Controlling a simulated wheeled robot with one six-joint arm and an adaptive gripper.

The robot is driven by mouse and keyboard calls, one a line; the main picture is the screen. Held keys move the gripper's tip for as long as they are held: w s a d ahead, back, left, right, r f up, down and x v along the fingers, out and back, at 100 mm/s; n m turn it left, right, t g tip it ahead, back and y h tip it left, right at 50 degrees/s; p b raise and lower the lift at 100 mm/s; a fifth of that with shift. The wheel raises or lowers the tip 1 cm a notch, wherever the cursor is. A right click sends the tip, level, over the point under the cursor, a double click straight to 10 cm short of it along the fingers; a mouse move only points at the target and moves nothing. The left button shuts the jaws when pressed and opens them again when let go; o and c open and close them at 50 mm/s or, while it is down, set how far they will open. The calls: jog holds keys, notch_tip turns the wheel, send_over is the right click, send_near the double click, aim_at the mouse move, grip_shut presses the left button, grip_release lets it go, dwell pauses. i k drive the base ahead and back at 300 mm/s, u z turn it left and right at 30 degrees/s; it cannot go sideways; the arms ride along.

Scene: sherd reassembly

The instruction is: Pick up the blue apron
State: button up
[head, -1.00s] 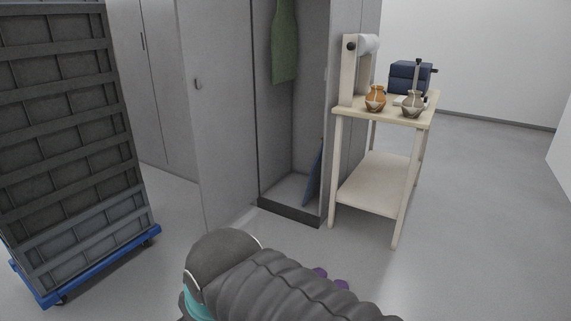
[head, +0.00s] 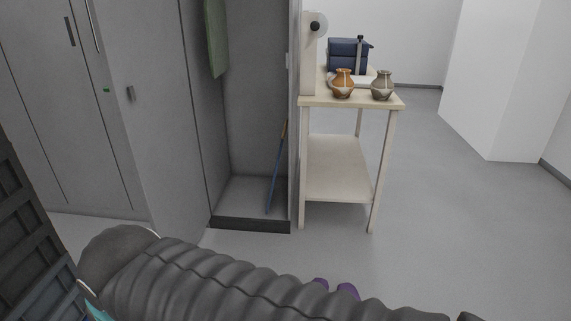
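No apron that is clearly blue can be made out. A green apron-like cloth (head: 216,38) hangs inside the open locker, its top cut off by the picture edge. A thin blue item (head: 274,180) with a brownish top leans at the right inside the same locker, its lower end near the locker floor; I cannot tell what it is. My dark ribbed arm crosses the bottom of the view. Two small purple parts show just behind it. My gripper cannot be made out.
The grey locker (head: 250,225) has its door (head: 155,130) open to the left. To its right stands a pale two-level table (head: 335,170) bearing an orange jar (head: 343,84), a grey jar (head: 382,86) and a navy case (head: 347,55). Dark crates (head: 30,245) stand at lower left. Floor at right is clear.

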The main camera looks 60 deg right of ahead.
aim_at(287, 120)
jog(key=z, duration=0.75)
jog(key=i, duration=0.85)
jog(key=z, duration=1.4)
jog(key=i, duration=0.3)
jog(key=z, duration=0.1)
